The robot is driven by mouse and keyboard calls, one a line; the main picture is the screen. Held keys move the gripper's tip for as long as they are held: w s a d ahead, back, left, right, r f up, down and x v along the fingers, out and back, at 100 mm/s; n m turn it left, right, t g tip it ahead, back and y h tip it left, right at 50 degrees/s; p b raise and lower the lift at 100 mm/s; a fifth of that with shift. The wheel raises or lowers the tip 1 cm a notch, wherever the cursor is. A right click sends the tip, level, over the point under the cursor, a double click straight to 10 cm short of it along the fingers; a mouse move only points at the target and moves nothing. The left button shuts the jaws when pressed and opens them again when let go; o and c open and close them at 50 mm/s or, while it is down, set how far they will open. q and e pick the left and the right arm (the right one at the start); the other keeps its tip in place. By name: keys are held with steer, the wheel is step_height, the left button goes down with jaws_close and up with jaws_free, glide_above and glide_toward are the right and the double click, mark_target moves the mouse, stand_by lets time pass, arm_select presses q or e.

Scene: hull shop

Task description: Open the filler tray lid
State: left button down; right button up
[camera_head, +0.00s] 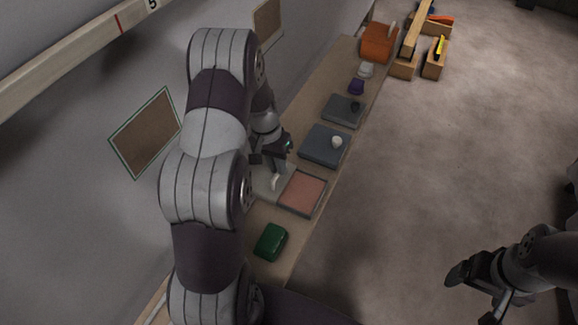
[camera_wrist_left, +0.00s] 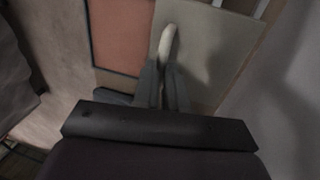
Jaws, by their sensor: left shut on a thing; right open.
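The filler tray (camera_head: 303,193) lies on the bench with its pink-brown inside uncovered. Its pale grey lid (camera_head: 261,184) is swung away to the wall side; its exact tilt is hard to tell. A white curved handle (camera_head: 275,182) stands on the lid. My left gripper (camera_head: 276,171) is shut on this handle. In the left wrist view, the fingers (camera_wrist_left: 163,84) close around the handle (camera_wrist_left: 167,42), with the lid (camera_wrist_left: 210,40) behind and the pink inside (camera_wrist_left: 122,35) to the left. My right gripper (camera_head: 474,296) is open and empty over the floor, far from the tray.
A blue-grey tray with a white knob (camera_head: 323,149) and a darker one (camera_head: 343,112) stand farther along the narrow bench. A green box (camera_head: 270,242) sits nearer. An orange bin (camera_head: 377,45) stands at the far end.

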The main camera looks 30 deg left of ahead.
mark_target(270, 175)
arm_select(q)
steer(key=c, duration=1.2)
jaws_free()
steer(key=shift+o, duration=0.2)
steer(key=shift+r, duration=0.1)
step_height(270, 175, up, 12)
steer(key=a+p, duration=0.2)
steer(key=shift+a+r, duration=0.15)
steer(key=shift+a, duration=0.05)
